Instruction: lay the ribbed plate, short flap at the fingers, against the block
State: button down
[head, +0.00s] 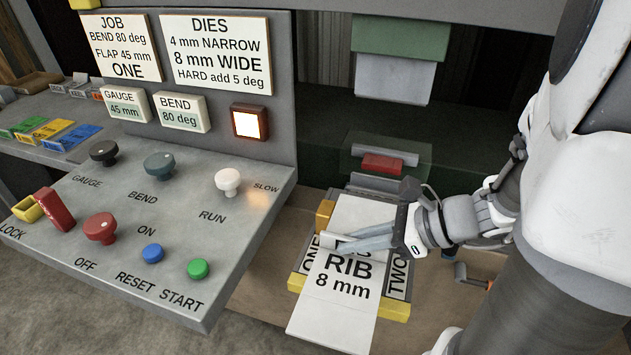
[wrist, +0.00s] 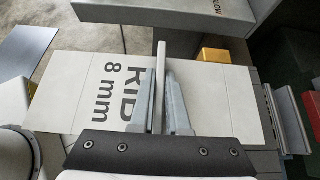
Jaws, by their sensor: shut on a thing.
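The ribbed plate (head: 345,292) is white, marked RIB 8 mm, and lies over the bench in front of the press. My gripper (head: 325,240) is shut on its upright rib. In the wrist view the rib (wrist: 160,60) stands between the fingers (wrist: 160,75). Faint lines cross the plate (wrist: 205,85) near both ends; the right-hand end section looks shorter and points toward the die. The orange block (head: 325,213) is beside the plate's left edge; it also shows in the wrist view (wrist: 215,55). I cannot tell whether they touch.
The lower die (head: 375,185) lies beyond the plate's far end, with a red piece (head: 383,163) behind it. A green and grey upper tool (head: 395,75) hangs above. The yellow-edged support (head: 394,312) shows under the plate. The control panel (head: 150,230) stands close on the left, its lamp (head: 250,122) lit.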

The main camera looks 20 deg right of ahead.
aim_at(369, 200)
jog(key=shift+w+d+f, duration=0.25)
jog(key=shift+w+d, duration=0.7)
jog(key=shift+w, duration=0.45)
jog(key=shift+w+d+f, duration=0.25)
jog(key=shift+w+d, duration=0.7)
jog(key=shift+w, duration=0.5)
jog(key=shift+w+d+f, duration=0.25)
jog(key=shift+w+d, duration=0.7)
jog(key=shift+w, duration=0.45)
jog(key=shift+w+d+f, duration=0.3)
jog(key=shift+w+d, duration=0.4)
jog(key=shift+w, duration=0.35)
jog(key=shift+w+d+f, duration=0.25)
jog(key=shift+w+d, duration=0.45)
jog(key=shift+w, duration=0.3)
jog(key=shift+w+d+f, duration=0.1)
jog(key=shift+w+f, duration=0.05)
jog(key=shift+w, duration=0.05)
jog(key=shift+f+b, duration=0.35)
jog(key=shift+f, duration=0.35)
jog(key=shift+w+d, duration=0.4)
jog(key=shift+w, duration=0.15)
jog(key=shift+c, duration=1.7)
grip_release()
jog(key=shift+f, duration=0.15)
